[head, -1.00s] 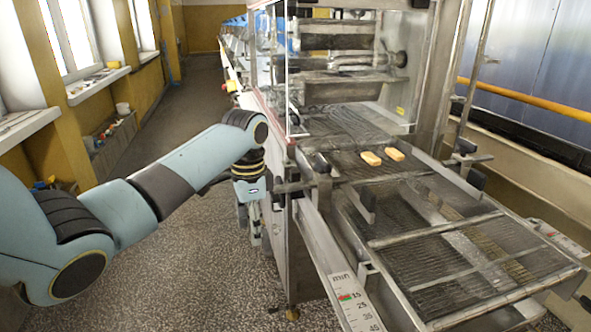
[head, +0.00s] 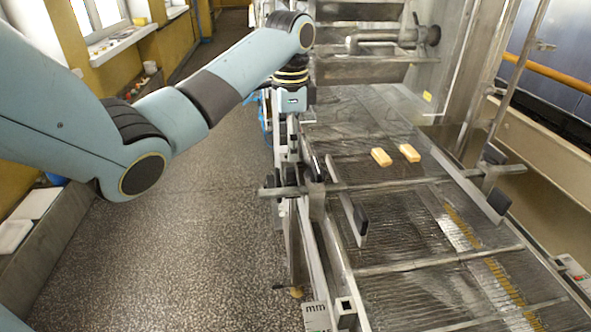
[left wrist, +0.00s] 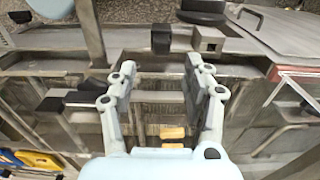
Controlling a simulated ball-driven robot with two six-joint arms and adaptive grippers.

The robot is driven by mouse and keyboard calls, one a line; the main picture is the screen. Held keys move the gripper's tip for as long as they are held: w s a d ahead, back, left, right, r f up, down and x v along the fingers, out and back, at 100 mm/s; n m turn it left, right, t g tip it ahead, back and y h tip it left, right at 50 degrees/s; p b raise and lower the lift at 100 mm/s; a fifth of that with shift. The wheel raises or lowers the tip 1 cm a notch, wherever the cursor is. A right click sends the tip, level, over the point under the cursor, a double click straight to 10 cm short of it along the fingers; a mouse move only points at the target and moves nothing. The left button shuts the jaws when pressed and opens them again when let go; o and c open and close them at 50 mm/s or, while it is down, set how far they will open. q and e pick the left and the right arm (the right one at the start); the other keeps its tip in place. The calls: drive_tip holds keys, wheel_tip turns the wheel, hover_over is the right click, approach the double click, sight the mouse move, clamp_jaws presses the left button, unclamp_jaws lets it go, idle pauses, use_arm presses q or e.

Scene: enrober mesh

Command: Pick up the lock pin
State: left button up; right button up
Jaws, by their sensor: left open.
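My left gripper (head: 286,146) hangs at the near left side of the steel machine, beside the mesh belt. In the left wrist view its two fingers (left wrist: 161,66) are spread apart with nothing held between them. Beyond the fingertips are a black block (left wrist: 160,39) and a square metal tube end (left wrist: 208,40). I cannot tell for certain which part is the lock pin. A horizontal steel rod (head: 284,190) crosses the machine's left edge just below the gripper. My right gripper is out of view.
Two yellow bars (head: 381,157) lie on the mesh belt (head: 350,112). Black-ended side guides (head: 360,218) and cross bars stand over the mesh. A millimetre scale (head: 316,317) is at the near left corner. The speckled floor (head: 215,240) left of the machine is clear.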

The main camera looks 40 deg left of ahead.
sight(290, 170)
use_arm(q)
wheel_tip(290, 170, down, 3)
drive_tip(key=shift+r, duration=0.1)
drive_tip(key=shift+a+f+p, duration=0.15)
drive_tip(key=shift+f+p, duration=0.3)
drive_tip(key=shift+f, duration=2)
clamp_jaws()
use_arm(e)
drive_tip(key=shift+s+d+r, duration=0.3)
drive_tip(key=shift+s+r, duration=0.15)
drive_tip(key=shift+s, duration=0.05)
